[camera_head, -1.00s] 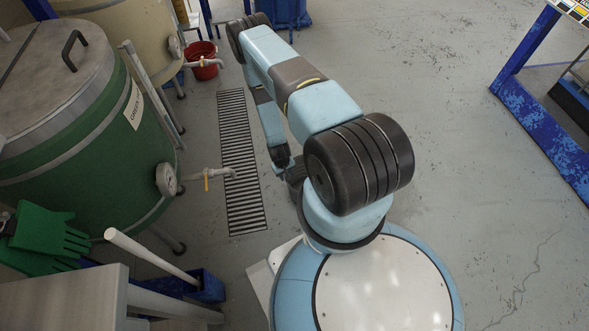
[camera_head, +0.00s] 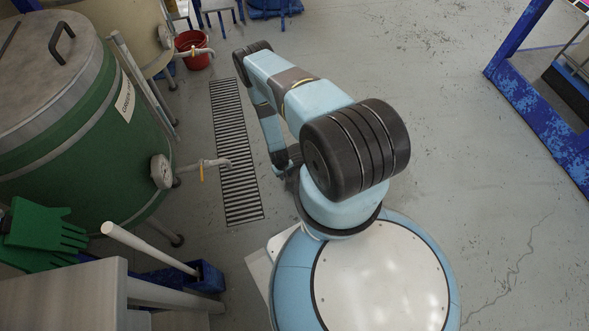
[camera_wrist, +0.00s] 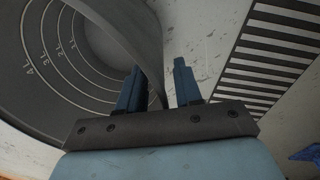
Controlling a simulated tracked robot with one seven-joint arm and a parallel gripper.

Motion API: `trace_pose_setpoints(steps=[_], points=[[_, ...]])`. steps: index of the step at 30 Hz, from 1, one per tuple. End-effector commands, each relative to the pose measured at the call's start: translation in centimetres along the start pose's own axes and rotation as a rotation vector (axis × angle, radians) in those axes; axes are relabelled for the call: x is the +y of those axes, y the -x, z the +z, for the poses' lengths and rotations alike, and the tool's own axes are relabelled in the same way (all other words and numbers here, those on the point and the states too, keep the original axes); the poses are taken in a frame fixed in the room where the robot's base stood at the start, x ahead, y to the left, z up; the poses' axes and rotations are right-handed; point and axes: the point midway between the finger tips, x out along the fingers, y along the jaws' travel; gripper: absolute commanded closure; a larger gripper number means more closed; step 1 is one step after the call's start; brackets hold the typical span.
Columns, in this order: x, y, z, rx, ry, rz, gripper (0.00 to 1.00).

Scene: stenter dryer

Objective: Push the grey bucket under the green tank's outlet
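The green tank (camera_head: 90,130) stands at the left of the head view. Its outlet (camera_head: 205,165), a pipe with a yellow handle, points right towards the floor drain. The grey bucket (camera_wrist: 142,30) shows only in the wrist view, at the upper left, with white litre marks inside. My gripper (camera_wrist: 158,66) is open, its two blue fingers apart. The left finger overlaps the bucket's wall and the right finger is outside it. I cannot tell whether they touch it. In the head view the arm hides the gripper and the bucket.
A slotted floor drain (camera_head: 235,155) runs beside the tank. A red bucket (camera_head: 194,50) stands under the cream tank's outlet at the back. A blue box and pale handle (camera_head: 150,248) are at the front left. A blue frame (camera_head: 535,110) stands right; open floor lies between.

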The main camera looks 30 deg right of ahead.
Motion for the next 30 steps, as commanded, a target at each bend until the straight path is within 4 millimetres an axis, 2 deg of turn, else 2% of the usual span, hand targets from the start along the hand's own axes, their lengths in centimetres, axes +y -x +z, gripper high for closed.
trace_pose_setpoints(steps=[8,19,30], points=[[0.11,-0.05,0.02,0.0,-0.002,0.0,0.66],[0.14,-0.05,0.03,0.0,-0.002,0.0,1.0],[0.15,-0.04,0.04,0.0,-0.003,0.0,1.0]])
